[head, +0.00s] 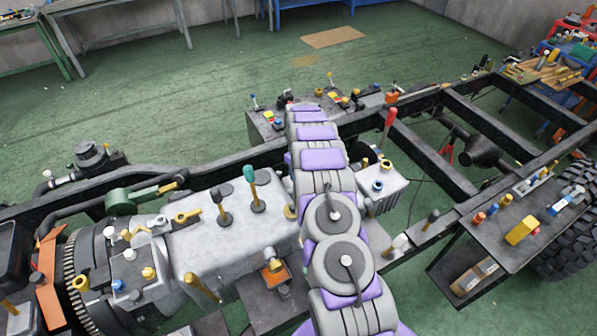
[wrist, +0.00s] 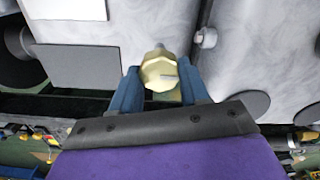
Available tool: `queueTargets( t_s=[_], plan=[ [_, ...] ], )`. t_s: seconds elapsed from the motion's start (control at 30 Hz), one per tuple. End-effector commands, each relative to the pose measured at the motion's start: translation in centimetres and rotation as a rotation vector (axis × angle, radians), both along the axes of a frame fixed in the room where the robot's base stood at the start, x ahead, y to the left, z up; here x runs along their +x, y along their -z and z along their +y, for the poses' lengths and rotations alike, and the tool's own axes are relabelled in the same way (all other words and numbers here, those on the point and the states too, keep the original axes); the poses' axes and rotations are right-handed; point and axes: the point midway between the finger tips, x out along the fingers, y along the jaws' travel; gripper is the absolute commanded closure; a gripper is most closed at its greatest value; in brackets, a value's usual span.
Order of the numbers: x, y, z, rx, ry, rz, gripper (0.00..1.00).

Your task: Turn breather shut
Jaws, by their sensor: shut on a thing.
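The breather (wrist: 160,73) is a pale brass, faceted fitting with a small grey stem above it in the wrist view, beside grey cast housings.
The grey gearbox housing (head: 235,240) with levers and yellow fittings lies left of my arm. A red-handled lever (head: 388,125) stands close on the right. Dark frame rails (head: 450,180) run beyond. Open green floor (head: 230,80) lies behind the chassis.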

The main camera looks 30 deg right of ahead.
Motion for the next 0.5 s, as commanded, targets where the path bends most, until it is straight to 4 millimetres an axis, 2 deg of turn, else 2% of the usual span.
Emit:
queueTargets(
  t_s=[0.43,0.47,0.5],
  plan=[
    [0.42,-0.4,-0.06,-0.003,0.009,-0.013,0.85],
    [0.42,-0.4,-0.06,-0.003,0.009,-0.013,0.52],
    [0.38,-0.38,-0.06,-0.003,0.009,-0.013,0.48]
  ],
)
